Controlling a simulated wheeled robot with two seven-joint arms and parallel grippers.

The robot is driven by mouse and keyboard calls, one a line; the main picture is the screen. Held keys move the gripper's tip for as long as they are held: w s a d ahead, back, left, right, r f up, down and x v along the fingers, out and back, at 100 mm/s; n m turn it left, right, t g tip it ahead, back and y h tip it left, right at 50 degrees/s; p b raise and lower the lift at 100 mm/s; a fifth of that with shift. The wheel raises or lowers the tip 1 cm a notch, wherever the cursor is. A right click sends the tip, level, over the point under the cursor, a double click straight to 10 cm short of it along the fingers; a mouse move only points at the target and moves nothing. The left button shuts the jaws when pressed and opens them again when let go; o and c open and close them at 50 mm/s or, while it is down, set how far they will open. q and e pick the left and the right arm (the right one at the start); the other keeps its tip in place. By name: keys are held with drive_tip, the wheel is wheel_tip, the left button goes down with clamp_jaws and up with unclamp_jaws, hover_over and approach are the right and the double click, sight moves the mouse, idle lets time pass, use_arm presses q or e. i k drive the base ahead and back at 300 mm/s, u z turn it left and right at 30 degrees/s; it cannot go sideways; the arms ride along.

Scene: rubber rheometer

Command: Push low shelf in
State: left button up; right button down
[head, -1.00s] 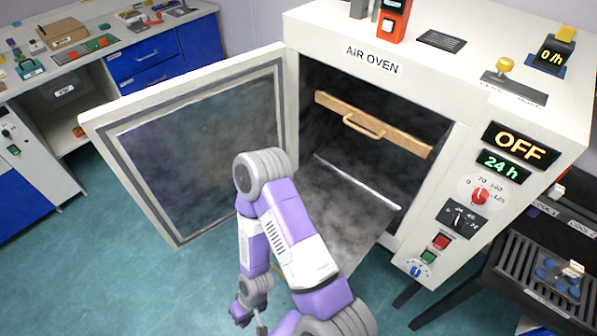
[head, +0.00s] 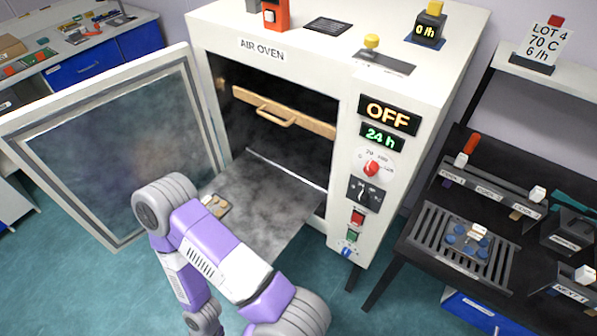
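The low shelf (head: 265,210) is a flat grey mottled plate. It sticks out of the air oven (head: 345,60) through the open front, with a pale bar (head: 285,170) across it near the opening. The upper shelf, with a wooden front (head: 310,120) and a handle, sits inside the oven. One purple arm of mine bends in front of the low shelf and hides its near left part. Both grippers are outside the picture.
The oven door (head: 120,155) stands wide open to the left. A dark bench (head: 385,265) with a slotted rack (head: 450,250) stands right of the oven. Blue drawers (head: 85,68) are at the back left. Teal floor is clear between door and oven.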

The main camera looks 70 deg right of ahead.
sight(271, 201)
drive_tip(key=u, duration=0.05)
drive_tip(key=k, duration=0.15)
drive_tip(key=z, duration=1.3)
